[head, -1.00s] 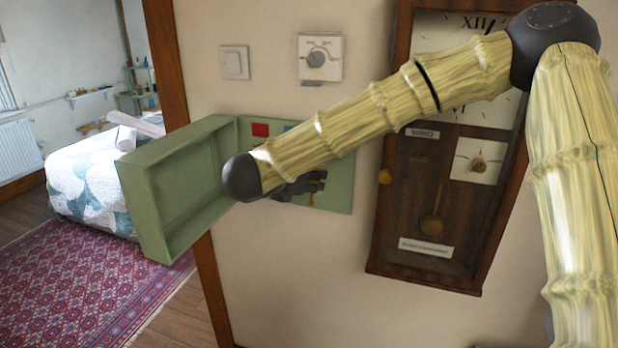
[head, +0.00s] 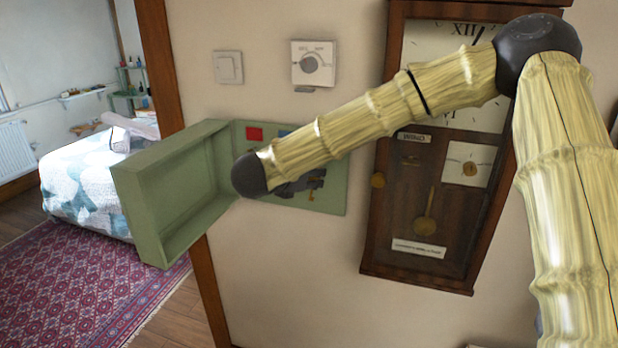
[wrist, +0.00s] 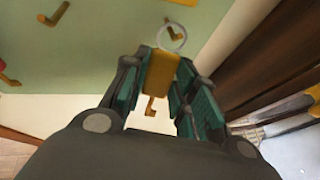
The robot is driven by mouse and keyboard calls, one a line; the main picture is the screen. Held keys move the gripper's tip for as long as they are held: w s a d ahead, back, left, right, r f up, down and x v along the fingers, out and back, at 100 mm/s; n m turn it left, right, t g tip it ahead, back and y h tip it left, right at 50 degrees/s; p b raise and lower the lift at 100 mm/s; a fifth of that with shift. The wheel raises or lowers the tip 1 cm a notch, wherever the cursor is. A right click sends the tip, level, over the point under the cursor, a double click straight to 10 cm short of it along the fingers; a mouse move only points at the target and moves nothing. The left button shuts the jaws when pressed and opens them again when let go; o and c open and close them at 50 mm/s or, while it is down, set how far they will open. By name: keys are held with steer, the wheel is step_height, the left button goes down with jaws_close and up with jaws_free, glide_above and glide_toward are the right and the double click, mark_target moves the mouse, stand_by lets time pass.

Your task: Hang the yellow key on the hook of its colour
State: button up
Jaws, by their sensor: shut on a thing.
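My gripper (wrist: 158,92) is shut on the yellow key (wrist: 160,72) in the wrist view. The key has a pale ring at its upper end, and its bit hangs below between the fingers. Another hook (wrist: 70,15) is to the left. In the head view my gripper (head: 306,183) is a dark shape in front of the open green key box (head: 333,195), partly behind my arm. A yellow patch is not clearly visible.
The box's door (head: 140,215) stands open to the left. A red patch (head: 254,134) and a blue patch (head: 285,132) show on its panel. A wall clock (head: 385,235) hangs close on the right. A thermostat (head: 313,64) and a switch (head: 228,67) are above.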

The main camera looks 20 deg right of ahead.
steer(key=shift+w+d+f+b, duration=0.2)
steer(key=shift+w+f+b, duration=0.15)
steer(key=shift+b, duration=0.6)
stand_by(0.3)
steer(key=o, duration=1)
steer(key=shift+s, duration=0.1)
